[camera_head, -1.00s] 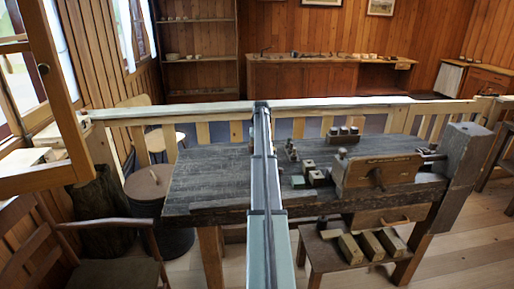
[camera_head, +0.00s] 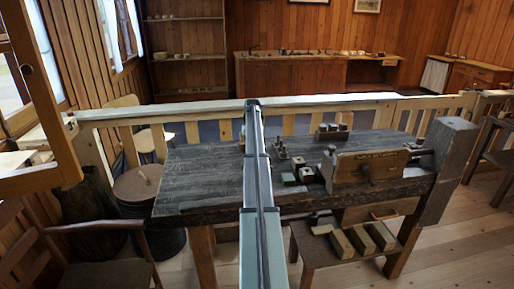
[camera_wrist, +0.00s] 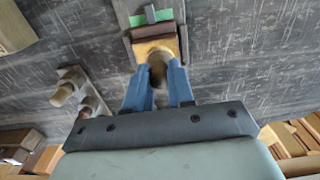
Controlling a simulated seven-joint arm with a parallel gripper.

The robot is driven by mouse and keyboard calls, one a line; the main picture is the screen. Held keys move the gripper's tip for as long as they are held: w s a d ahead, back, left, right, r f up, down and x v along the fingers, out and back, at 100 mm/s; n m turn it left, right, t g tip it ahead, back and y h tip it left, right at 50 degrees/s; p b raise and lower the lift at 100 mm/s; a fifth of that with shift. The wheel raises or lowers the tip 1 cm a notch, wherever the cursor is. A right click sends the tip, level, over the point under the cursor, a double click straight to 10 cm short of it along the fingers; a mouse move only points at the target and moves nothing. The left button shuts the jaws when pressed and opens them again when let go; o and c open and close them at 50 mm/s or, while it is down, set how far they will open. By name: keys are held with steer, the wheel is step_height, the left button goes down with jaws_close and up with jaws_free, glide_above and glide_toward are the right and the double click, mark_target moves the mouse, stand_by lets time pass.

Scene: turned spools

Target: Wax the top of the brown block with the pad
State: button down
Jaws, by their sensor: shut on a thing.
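In the wrist view my gripper's blue fingers (camera_wrist: 159,88) are shut on a brown, rounded knob (camera_wrist: 157,70). The knob stands out from a tan and dark pad (camera_wrist: 155,46). A green strip (camera_wrist: 152,17) shows just beyond the pad, within a grey frame-like piece. I cannot tell whether the pad touches anything below it. I cannot tell for sure which piece is the brown block; the pad may cover part of it. In the head view my arm hides the gripper and pad.
The dark workbench (camera_head: 205,170) has bare room at left. Small pegs (camera_head: 281,149), small pale-topped blocks (camera_head: 306,175) and a wooden vise (camera_head: 368,167) stand right of my arm. Pegs on a plate (camera_wrist: 80,90) lie left of the fingers in the wrist view. A rail (camera_head: 180,112) runs behind.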

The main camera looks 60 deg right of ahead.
steer(key=shift+w+a, duration=1.15)
steer(key=s+d, duration=0.5)
steer(key=shift+d, duration=0.1)
steer(key=shift+w+a, duration=2.4)
steer(key=shift+a, duration=0.1)
step_height(320, 180, up, 8)
steer(key=shift+w, duration=0.1)
